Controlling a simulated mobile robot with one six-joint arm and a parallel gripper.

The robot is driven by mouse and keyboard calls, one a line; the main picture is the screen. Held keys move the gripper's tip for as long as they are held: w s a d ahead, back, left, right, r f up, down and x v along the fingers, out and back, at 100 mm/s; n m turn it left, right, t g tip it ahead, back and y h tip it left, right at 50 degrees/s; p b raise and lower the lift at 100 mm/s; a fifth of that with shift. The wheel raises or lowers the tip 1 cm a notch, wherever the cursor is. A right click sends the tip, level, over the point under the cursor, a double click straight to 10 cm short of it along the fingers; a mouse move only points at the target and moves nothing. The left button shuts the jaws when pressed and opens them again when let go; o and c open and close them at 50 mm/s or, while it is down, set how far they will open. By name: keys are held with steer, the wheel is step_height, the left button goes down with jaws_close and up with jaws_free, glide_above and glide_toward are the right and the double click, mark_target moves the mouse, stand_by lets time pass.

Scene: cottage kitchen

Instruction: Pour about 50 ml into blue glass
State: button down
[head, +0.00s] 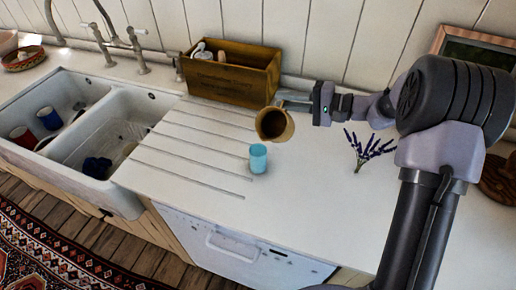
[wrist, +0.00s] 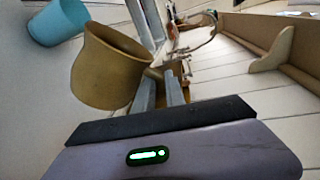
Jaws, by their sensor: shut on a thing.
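The blue glass (head: 258,158) stands upright on the white counter, beside the grooved drainboard. It also shows at the upper left of the wrist view (wrist: 58,22). A brown-gold jug (head: 274,125) is held in the air just above and behind the glass, tilted with its mouth toward the head camera. In the wrist view the jug (wrist: 105,72) is left of the fingers, near the glass. My gripper (head: 287,101) is shut on the jug's handle side; its fingers show in the wrist view (wrist: 160,85). No liquid stream is visible, and the glass's contents cannot be made out.
A wooden box (head: 235,72) with bottles stands against the back wall. A double sink (head: 85,125) with cups is at left. A lavender sprig (head: 362,150) lies on the counter to the right. The counter in front of the glass is clear.

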steer(key=shift+s+a+r, duration=0.15)
steer(key=shift+s+r, duration=0.05)
steer(key=shift+r, duration=0.1)
steer(key=shift+s+a+r+n+h+p, duration=0.35)
steer(key=shift+s+r+n, duration=0.25)
steer(key=shift+r+n, duration=0.3)
stand_by(0.6)
steer(key=shift+s+a+r+n+t+h+p, duration=0.3)
steer(key=shift+s+a+r+n+t, duration=0.2)
steer(key=shift+s+a+r+n, duration=0.25)
stand_by(2.1)
steer(key=w+f+m, duration=0.1)
steer(key=w+d+f+m+y+b, duration=0.1)
steer(key=w+d+f+m+g, duration=0.1)
steer(key=f, duration=0.1)
steer(key=shift+d, duration=0.25)
steer(key=shift+w+d+f+m+y+b, duration=0.2)
steer(key=shift+w+f+m+y+b, duration=0.15)
steer(key=shift+f+m+b, duration=0.25)
steer(key=shift+w+d+f+m+g+y, duration=0.15)
steer(key=shift+w+d+f+m, duration=0.25)
steer(key=shift+w, duration=0.15)
steer(key=shift+w+d+f+m+g+y, duration=0.15)
steer(key=shift+w+d+f+m, duration=0.2)
steer(key=shift+w, duration=0.15)
